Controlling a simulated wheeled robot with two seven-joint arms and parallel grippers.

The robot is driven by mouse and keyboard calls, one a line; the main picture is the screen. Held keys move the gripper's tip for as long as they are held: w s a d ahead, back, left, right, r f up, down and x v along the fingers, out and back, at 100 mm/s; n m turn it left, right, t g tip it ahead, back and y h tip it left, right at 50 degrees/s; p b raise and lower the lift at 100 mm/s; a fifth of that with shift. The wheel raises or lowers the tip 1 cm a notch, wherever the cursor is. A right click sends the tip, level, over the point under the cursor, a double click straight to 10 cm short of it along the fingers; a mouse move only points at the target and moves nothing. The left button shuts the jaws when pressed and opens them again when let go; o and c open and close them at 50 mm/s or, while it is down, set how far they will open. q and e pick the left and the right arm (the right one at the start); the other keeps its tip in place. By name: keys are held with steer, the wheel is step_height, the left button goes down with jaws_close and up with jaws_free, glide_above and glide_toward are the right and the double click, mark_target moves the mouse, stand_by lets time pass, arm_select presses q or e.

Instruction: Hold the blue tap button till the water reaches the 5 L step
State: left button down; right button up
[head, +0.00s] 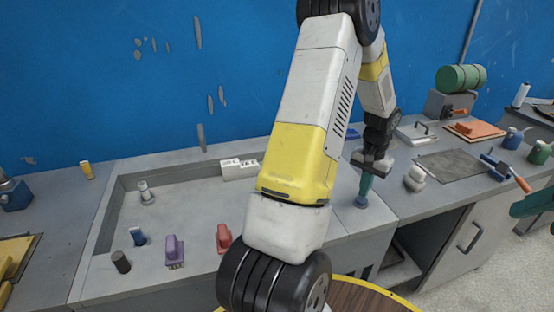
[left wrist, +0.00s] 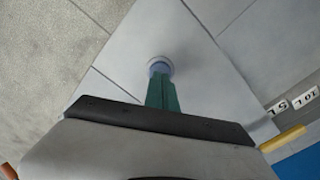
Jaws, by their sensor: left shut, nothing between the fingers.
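My left gripper (head: 363,190) is shut and empty, its teal fingers pointing down at the blue tap button (head: 361,203) on the grey bench, right of the basin. In the left wrist view the fingertips (left wrist: 161,78) overlap the round blue button (left wrist: 160,65); I cannot tell whether they press it. White labelled blocks (head: 238,168) stand at the basin's back, partly hidden by my arm. No water level can be made out. A teal piece (head: 532,202) at the right edge may be my right gripper.
The shallow grey basin (head: 105,225) lies left, with purple (head: 174,250) and red (head: 223,238) handled tools by its front edge. My left arm hides the middle.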

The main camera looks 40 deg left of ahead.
arm_select(q)
steer(key=shift+f, duration=0.15)
steer(key=shift+f, duration=0.85)
stand_by(7.0)
